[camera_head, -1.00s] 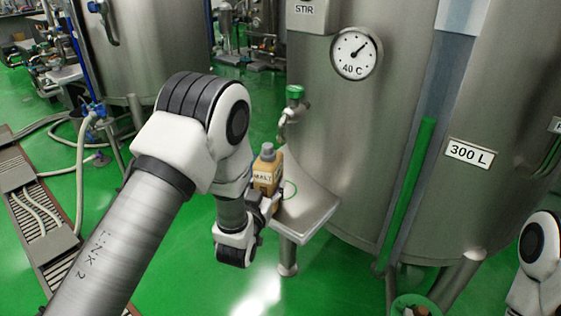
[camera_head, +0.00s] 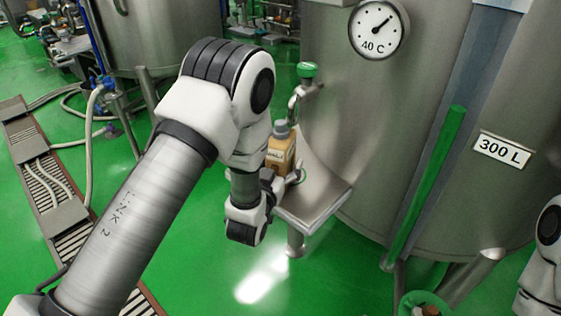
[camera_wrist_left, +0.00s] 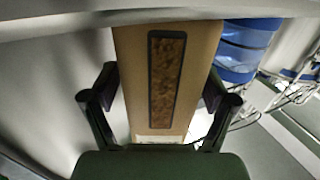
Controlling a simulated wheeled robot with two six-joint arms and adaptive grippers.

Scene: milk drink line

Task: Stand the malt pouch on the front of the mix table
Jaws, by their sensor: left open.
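The malt pouch (camera_head: 281,157), tan with a grey cap, is upright at the left edge of the small steel mix table (camera_head: 322,197), beside a green ring mark. Its base is hidden by my gripper, so its contact with the top cannot be seen clearly. My left gripper (camera_head: 272,183) is low at the pouch. In the left wrist view, the pouch (camera_wrist_left: 135,65) with its dark-framed brown window stands between the fingers of the open left gripper (camera_wrist_left: 160,84).
A large steel tank (camera_head: 400,130) with a dial and a 300 L label stands right behind the table. A green-capped tap (camera_head: 306,72) juts out above the table's back. A green bin (camera_head: 424,304) is at the bottom right. Open green floor lies in front.

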